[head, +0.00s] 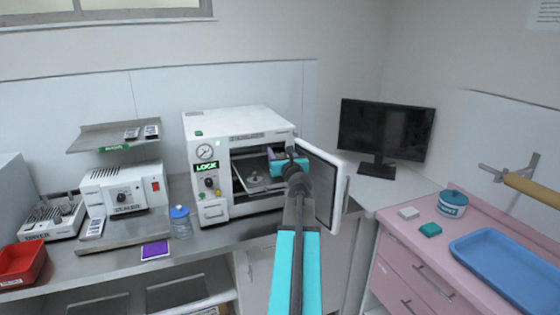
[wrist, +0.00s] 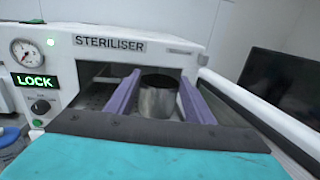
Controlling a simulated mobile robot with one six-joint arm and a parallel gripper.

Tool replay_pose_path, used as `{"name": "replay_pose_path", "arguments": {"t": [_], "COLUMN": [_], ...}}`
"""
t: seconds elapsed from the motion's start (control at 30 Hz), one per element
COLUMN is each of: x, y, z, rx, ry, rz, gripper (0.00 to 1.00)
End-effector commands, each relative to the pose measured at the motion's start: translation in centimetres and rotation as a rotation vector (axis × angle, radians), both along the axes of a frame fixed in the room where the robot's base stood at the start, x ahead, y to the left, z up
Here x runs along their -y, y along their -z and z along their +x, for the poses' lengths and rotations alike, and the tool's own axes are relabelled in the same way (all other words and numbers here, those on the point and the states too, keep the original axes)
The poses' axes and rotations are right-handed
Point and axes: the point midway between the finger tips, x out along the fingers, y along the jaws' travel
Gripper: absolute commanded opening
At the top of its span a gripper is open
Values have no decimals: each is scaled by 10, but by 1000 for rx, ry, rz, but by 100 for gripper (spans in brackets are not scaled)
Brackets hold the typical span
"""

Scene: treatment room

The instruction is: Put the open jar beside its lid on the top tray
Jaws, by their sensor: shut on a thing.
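The steriliser (head: 240,125) stands on the bench with its door (head: 323,185) swung open to the right. A metal tray (head: 268,187) shows inside its chamber, with a small round metal piece (head: 253,178), perhaps the lid, on it. My gripper (head: 284,153) is at the right side of the chamber opening. In the wrist view its two purple fingers (wrist: 158,88) are shut on a metal jar (wrist: 158,104), upright with a dark open top. In the head view I cannot make out the jar behind my gripper. The lower chamber is partly hidden by my arm.
The open door is close to the right of my arm. A blue-lidded jar (head: 181,222) and a purple pad (head: 155,250) are left of the steriliser. A monitor (head: 385,130) stands to the right. A blue tray (head: 505,265) lies on the pink cabinet.

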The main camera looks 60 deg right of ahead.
Motion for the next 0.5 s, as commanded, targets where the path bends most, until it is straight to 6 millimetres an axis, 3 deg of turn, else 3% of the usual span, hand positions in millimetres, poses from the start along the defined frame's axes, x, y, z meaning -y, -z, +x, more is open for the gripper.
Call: {"name": "replay_pose_path", "arguments": {"t": [0.2, 0.5], "x": [-1, -1], "y": [25, 29], "z": [-1, 0], "rx": [0, 0], "ry": [1, 1], "rz": [1, 0], "gripper": [22, 22]}}
